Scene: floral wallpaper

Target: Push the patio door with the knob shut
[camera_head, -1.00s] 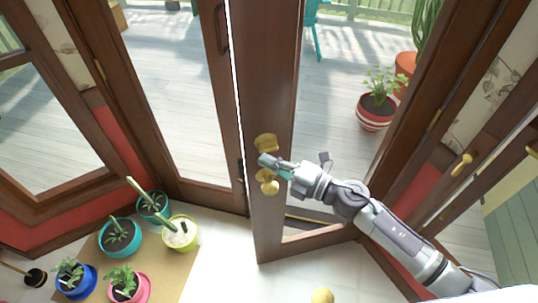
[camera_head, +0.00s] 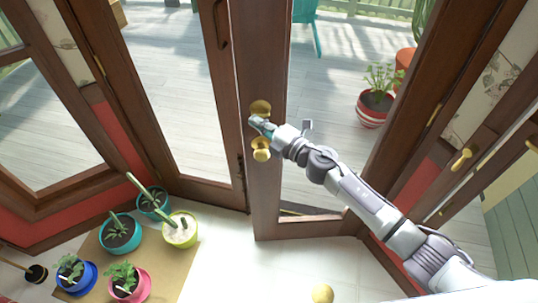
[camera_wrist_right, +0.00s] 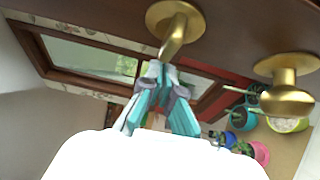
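The patio door is a brown wood-framed glass door; its near stile (camera_head: 264,195) stands in the middle of the head view, apart from the door panel to its left. It carries an upper brass handle (camera_head: 260,106) and a lower brass knob (camera_head: 261,149). Both brass fittings also show in the right wrist view, the handle (camera_wrist_right: 176,28) and the knob (camera_wrist_right: 287,88). My right gripper (camera_head: 257,123) is at the stile between them. In the wrist view its teal fingertips (camera_wrist_right: 157,68) are together, close by the handle's end; contact is unclear. My left gripper is out of view.
Several potted plants stand on a tan mat (camera_head: 186,262) at the lower left. A yellow ball-like object (camera_head: 322,293) is at the bottom edge. Another door with a brass handle (camera_head: 461,159) is at the right. Outside, a striped pot (camera_head: 372,112) stands on the deck.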

